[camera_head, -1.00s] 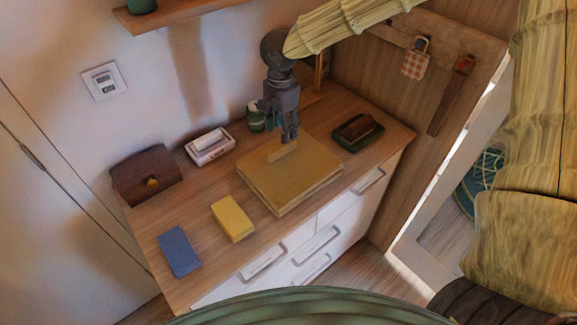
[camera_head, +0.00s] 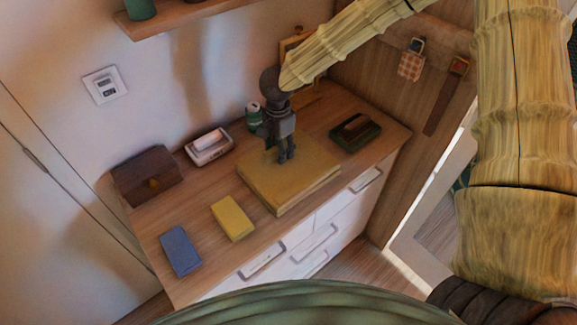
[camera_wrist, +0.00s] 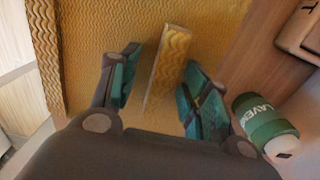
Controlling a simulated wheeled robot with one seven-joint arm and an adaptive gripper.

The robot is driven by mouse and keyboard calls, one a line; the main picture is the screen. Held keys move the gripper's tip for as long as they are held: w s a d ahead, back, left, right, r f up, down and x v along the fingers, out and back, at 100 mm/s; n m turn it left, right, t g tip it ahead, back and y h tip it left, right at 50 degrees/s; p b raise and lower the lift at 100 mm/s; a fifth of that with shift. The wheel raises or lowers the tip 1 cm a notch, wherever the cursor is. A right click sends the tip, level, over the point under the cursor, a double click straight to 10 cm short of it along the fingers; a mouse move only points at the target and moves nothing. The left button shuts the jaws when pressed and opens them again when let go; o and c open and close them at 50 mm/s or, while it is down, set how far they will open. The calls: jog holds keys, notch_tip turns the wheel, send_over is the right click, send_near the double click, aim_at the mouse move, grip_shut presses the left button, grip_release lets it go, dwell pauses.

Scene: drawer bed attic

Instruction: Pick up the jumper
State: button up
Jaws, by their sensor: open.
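The jumper (camera_head: 268,190) appears to be the mustard-yellow folded slab lying flat on the wooden dresser top. In the wrist view its surface (camera_wrist: 95,20) has a wavy knit-like texture. A narrow raised strip (camera_wrist: 167,62) of the same colour stands up from it. My gripper (camera_head: 287,157) is right over the jumper, pointing down. In the wrist view its open fingers (camera_wrist: 162,70) stand on either side of the strip, with a visible gap on each side. In the head view my gripper hides the strip. I cannot tell whether the fingertips touch the jumper.
A green-and-white can (camera_wrist: 266,122) stands close behind my gripper. A dark tray with a brown item (camera_head: 355,132) is to the right, and a pale box (camera_head: 209,147) to the left. A brown box (camera_head: 147,177), yellow block (camera_head: 232,217) and blue block (camera_head: 181,250) lie farther left.

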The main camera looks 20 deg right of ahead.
grip_shut()
dwell(0.3)
jog(key=shift+r+b, duration=0.3)
jog(key=shift+r, duration=0.25)
notch_tip(320, 180, up, 2)
jog(key=shift+r+b, duration=0.1)
jog(key=shift+b, duration=0.3)
jog(key=s+d+r+b, duration=0.1)
jog(key=s+d, duration=0.1)
jog(key=s, duration=0.5)
jog(key=s+d+b, duration=0.2)
jog(key=s+d, duration=0.1)
jog(key=s, duration=0.5)
jog(key=shift+d+r, duration=0.2)
jog(key=shift+r, duration=0.15)
